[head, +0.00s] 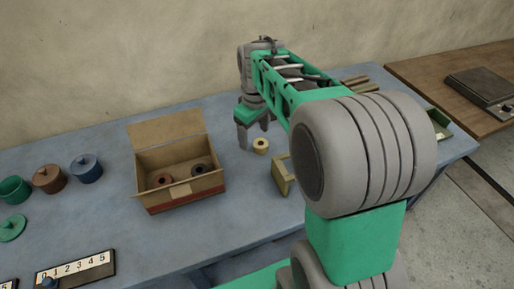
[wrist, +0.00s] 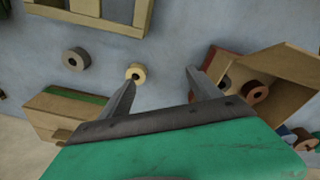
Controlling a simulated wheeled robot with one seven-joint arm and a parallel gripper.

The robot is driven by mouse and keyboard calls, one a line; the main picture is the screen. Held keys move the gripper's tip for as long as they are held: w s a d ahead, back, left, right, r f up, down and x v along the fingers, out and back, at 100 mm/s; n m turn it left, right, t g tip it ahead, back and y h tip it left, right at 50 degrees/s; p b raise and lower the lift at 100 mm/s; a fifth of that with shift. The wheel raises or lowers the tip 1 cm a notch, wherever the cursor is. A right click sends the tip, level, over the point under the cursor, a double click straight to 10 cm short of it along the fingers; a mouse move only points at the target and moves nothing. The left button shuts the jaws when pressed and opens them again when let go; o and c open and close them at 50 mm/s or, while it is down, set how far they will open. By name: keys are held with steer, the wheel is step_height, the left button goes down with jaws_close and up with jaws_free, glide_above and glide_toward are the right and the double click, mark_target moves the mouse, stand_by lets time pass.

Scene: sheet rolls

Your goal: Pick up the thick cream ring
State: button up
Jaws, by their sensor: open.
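The thick cream ring (head: 261,147) lies on the blue table, just right of the cardboard box in the head view. In the wrist view the cream ring (wrist: 135,73) is at the tip of the left finger, which overlaps its lower edge; I cannot tell whether they touch. My gripper (wrist: 161,77) is open and empty, pointing down over the table. In the head view my gripper (head: 254,138) is just behind and above the ring, and its fingers are partly hidden by the arm.
An open cardboard box (head: 180,190) holds a reddish-brown ring (head: 162,180) and a dark ring (head: 200,170). Lidded pots (head: 49,179) stand far left.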

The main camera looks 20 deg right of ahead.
mark_target(261, 143)
steer(key=w+d+f+n, duration=0.1)
steer(key=w+f, duration=0.1)
steer(key=w+d+f+n, duration=0.1)
steer(key=w+d+f, duration=0.1)
steer(key=w, duration=0.1)
steer(key=w+d+f+n+g, duration=0.1)
steer(key=w+d+f, duration=0.1)
steer(key=shift+w+d+f+b, duration=0.1)
steer(key=shift+w+f+b, duration=0.15)
steer(key=shift+f+b, duration=0.15)
steer(key=f, duration=0.5)
steer(key=f+p, duration=0.1)
steer(key=f, duration=0.1)
steer(key=shift+w+d+f, duration=0.1)
steer(key=shift+w+f, duration=0.2)
steer(key=shift+f, duration=0.1)
steer(key=shift+c, duration=0.5)
steer(key=c, duration=1.4)
steer(key=shift+r, duration=0.15)
